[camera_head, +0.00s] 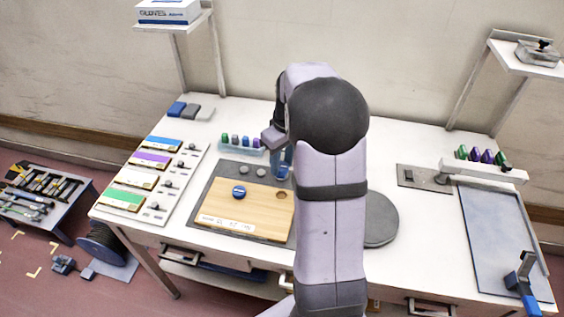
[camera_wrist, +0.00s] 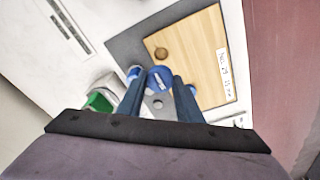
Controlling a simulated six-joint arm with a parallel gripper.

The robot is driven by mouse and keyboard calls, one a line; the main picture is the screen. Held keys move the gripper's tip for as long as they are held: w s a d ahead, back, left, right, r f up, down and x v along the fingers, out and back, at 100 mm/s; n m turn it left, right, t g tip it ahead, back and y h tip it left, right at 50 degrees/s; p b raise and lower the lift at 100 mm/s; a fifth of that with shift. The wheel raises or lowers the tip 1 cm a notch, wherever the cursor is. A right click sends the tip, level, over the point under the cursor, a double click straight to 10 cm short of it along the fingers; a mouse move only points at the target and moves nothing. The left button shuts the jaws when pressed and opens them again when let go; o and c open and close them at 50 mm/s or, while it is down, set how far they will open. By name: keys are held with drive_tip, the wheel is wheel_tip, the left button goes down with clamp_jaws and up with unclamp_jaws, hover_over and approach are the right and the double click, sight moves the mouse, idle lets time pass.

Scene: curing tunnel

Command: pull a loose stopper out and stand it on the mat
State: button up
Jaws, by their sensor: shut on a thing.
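My gripper (camera_head: 281,168) is over the rear part of the dark grey mat (camera_head: 228,171), behind the wooden board (camera_head: 257,212). In the wrist view its blue fingers are shut on a round blue stopper (camera_wrist: 160,79) with a white mark on top. I cannot tell whether this stopper touches the mat. The board has an empty round hole (camera_head: 281,195), also seen in the wrist view (camera_wrist: 161,53). Another blue stopper (camera_head: 238,191) sits in the board's left part; a finger partly hides it in the wrist view.
A grey disc (camera_head: 260,172) lies on the mat near my gripper. A clear tray (camera_head: 231,147) with several coloured pieces stands just behind. A panel with coloured strips (camera_head: 152,178) is at left. A round grey plate (camera_head: 382,220) and a blue-grey tray (camera_head: 500,240) are at right.

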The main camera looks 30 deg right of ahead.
sight(282, 166)
drive_tip(key=shift+r+p, duration=1.35)
drive_tip(key=shift+r, duration=0.4)
drive_tip(key=s+d+f+m+b, duration=0.1)
drive_tip(key=s+d+f+b, duration=0.15)
drive_tip(key=d+f, duration=0.45)
drive_tip(key=shift+w+d+n, duration=0.5)
drive_tip(key=shift+w+d, duration=0.85)
drive_tip(key=shift+w, duration=0.75)
drive_tip(key=shift+f+p, duration=1.2)
drive_tip(key=shift+f, duration=3.15)
